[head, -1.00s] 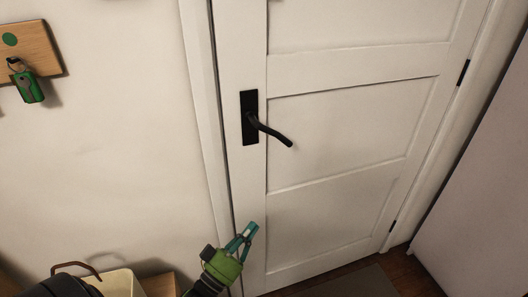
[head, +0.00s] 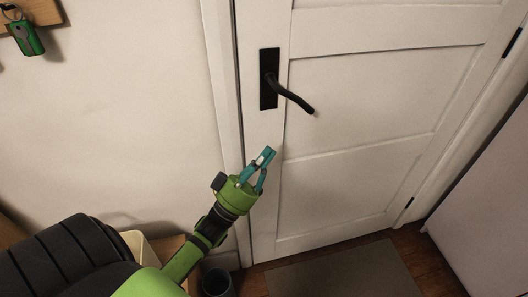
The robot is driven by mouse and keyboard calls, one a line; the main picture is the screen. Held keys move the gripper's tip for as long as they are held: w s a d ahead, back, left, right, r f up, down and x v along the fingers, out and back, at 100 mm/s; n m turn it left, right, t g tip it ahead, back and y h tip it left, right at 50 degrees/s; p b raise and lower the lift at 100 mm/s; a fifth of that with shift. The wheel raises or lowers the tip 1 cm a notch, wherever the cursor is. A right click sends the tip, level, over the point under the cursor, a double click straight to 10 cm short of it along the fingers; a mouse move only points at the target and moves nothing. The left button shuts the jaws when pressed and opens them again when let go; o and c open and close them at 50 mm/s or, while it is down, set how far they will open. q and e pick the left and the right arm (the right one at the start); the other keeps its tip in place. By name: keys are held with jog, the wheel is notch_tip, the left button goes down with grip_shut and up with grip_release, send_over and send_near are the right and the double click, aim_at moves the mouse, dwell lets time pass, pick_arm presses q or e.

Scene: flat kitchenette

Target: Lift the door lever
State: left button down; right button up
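The black door lever (head: 292,95) sticks out to the right and slants down from its tall black backplate (head: 269,78) on the white door (head: 360,110). My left gripper (head: 267,157), green with teal fingers, is in front of the door's left edge, below the lever and slightly to its left. It is apart from the lever, with nothing seen between its fingers. The fingertips overlap in this view, so I cannot tell whether they are open or shut. My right gripper is not in view.
A green key fob (head: 26,38) hangs from a wooden board (head: 40,12) on the left wall. A dark bin (head: 218,283) and a pale container (head: 140,248) are low at the left. A mat (head: 345,275) lies before the door. A pale panel (head: 490,195) stands at the right.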

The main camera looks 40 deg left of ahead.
pick_arm(q)
jog(key=p, duration=0.2)
send_near(303, 105)
jog(key=w+r, duration=0.1)
jog(key=r, duration=0.1)
jog(key=x, duration=0.3)
jog(key=shift+w+d, duration=0.25)
jog(key=shift+w, duration=0.15)
jog(key=shift+w+d+r+p, duration=0.1)
jog(key=shift+w+r+p, duration=0.1)
jog(key=shift+w+p, duration=0.15)
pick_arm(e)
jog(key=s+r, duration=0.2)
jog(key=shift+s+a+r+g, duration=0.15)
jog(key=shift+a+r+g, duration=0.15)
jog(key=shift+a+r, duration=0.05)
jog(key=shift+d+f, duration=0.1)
pick_arm(q)
jog(key=shift+w+d+n+t+y+b, duration=0.15)
jog(key=shift+n+t+y+b, duration=0.2)
jog(key=shift+b, duration=0.5)
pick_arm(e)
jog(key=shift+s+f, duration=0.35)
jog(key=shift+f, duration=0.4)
